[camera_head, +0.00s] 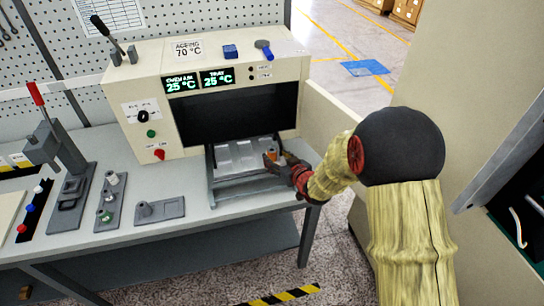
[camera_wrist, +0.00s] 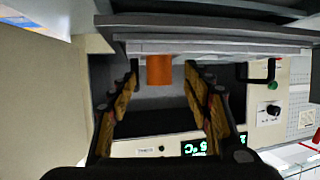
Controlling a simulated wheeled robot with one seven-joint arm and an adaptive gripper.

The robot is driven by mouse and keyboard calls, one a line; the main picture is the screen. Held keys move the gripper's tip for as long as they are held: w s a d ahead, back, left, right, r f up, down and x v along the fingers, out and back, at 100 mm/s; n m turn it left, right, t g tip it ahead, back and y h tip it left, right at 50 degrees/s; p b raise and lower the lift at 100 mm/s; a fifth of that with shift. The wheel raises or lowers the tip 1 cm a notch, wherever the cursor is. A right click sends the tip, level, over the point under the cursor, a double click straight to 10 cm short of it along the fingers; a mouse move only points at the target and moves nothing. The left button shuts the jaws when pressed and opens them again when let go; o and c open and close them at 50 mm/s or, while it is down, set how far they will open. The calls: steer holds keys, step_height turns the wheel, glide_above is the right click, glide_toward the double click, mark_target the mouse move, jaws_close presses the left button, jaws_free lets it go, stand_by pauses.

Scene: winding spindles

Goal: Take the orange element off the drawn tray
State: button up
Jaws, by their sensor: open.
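The orange element (camera_head: 270,157) is at the right end of the drawn tray (camera_head: 230,188), which sticks out of the open oven. My gripper (camera_head: 282,165) reaches in from the right at the element, partly covering it. In the wrist view the orange element (camera_wrist: 159,70) shows between the two spread fingers of my gripper (camera_wrist: 163,80), with a gap on each side. The fingers are open and hold nothing. The tray's grey edge (camera_wrist: 215,48) crosses the top of the wrist view. The element's far part is hidden by the tray edge there.
The oven (camera_head: 145,92) stands behind the tray, its dark chamber (camera_head: 238,112) open and both displays reading 25 °C. Its open door (camera_head: 335,115) is close to my arm on the right. Several pale pieces share the tray. A lever press (camera_head: 62,165) and small fixtures stand on the left.

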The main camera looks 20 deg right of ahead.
mark_target(274, 155)
steer(key=x, duration=0.3)
steer(key=shift+w+f, duration=0.1)
steer(key=shift+c, duration=1.2)
steer(key=c, duration=1)
